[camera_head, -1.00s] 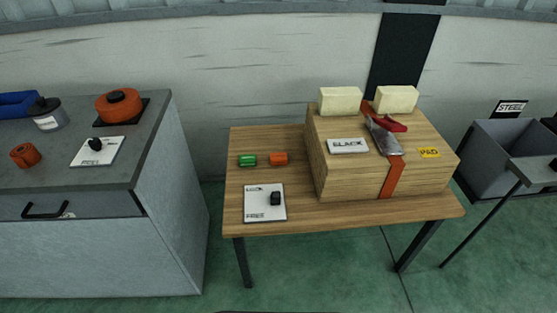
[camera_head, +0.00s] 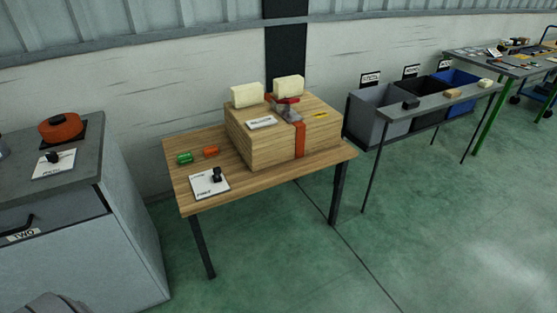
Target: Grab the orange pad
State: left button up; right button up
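A small orange block (camera_head: 210,151) lies on the wooden table (camera_head: 195,190), just right of a small green block (camera_head: 185,158). A large wooden block (camera_head: 255,150) stands on the same table with an orange strip (camera_head: 299,138) down its front. I cannot tell for sure which orange item is the pad. Neither of my grippers shows in the view.
A red-handled tool (camera_head: 287,107) and two cream blocks (camera_head: 246,95) sit on the wooden block. A white plate with a black knob (camera_head: 209,182) is at the table's front. A grey cabinet (camera_head: 120,225) stands left, bins (camera_head: 375,125) right. Green floor (camera_head: 400,230) is clear in front.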

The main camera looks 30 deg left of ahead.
aim_at(211, 151)
jog(key=z, duration=0.6)
jog(key=i, duration=1.65)
jog(key=u, duration=0.95)
jog(key=i, duration=0.75)
jog(key=u, duration=0.9)
